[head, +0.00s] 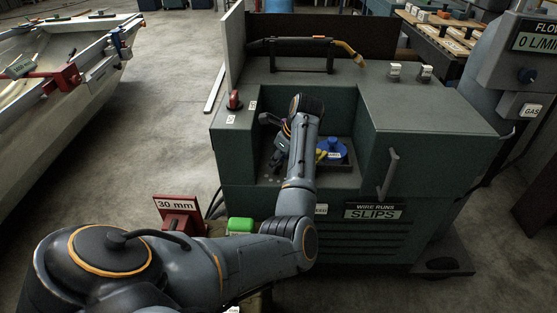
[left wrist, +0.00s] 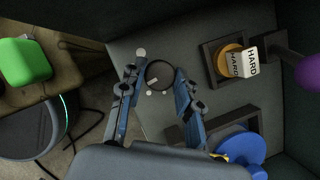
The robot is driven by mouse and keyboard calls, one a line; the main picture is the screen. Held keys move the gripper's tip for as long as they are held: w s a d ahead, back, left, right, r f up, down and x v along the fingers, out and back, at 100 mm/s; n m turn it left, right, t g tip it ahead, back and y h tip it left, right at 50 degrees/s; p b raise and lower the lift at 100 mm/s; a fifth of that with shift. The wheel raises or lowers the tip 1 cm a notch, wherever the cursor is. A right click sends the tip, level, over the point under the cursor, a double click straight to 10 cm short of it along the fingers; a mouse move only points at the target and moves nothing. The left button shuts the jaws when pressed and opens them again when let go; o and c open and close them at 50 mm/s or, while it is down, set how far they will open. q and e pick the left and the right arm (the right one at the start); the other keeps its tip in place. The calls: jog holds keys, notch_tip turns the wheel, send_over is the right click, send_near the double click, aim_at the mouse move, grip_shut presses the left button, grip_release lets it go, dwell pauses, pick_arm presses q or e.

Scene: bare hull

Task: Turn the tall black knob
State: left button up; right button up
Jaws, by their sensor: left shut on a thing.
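The tall black knob (left wrist: 158,75) shows end-on in the left wrist view as a dark round shape with a paler rim. Small white dots lie around it on the grey panel. My left gripper (left wrist: 156,78) has one blue-padded finger on each side of the knob and is shut on it. In the head view my left gripper (head: 277,152) is down in the recess of the green machine (head: 400,110), partly behind my own forearm. The knob cannot be made out there. My right gripper is in neither view.
Close by are a blue round part (left wrist: 240,150) in a dark bracket, an orange disc (left wrist: 228,62) with a "HARD" block, and a purple part (left wrist: 308,72). The recess walls are near. A green block (head: 240,225) and a red "30 mm" sign (head: 178,208) stand in front.

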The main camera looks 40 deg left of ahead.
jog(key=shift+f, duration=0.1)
pick_arm(q)
jog(key=m+t+p, duration=0.1)
jog(key=m, duration=0.1)
jog(key=m+t+p, duration=0.1)
jog(key=m, duration=0.2)
jog(key=shift+s+r+m+h, duration=0.1)
jog(key=shift+s+m+h, duration=0.05)
jog(key=shift+m+h, duration=0.15)
jog(key=shift+m+t+p, duration=0.5)
jog(key=shift+m+p, duration=0.05)
jog(key=shift+m, duration=0.65)
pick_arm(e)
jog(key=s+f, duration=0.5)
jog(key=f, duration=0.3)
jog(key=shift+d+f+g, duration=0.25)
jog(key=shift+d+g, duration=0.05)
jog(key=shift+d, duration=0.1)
pick_arm(q)
jog(key=o, duration=1.1)
jog(key=v, duration=1.2)
jog(key=shift+a, duration=0.15)
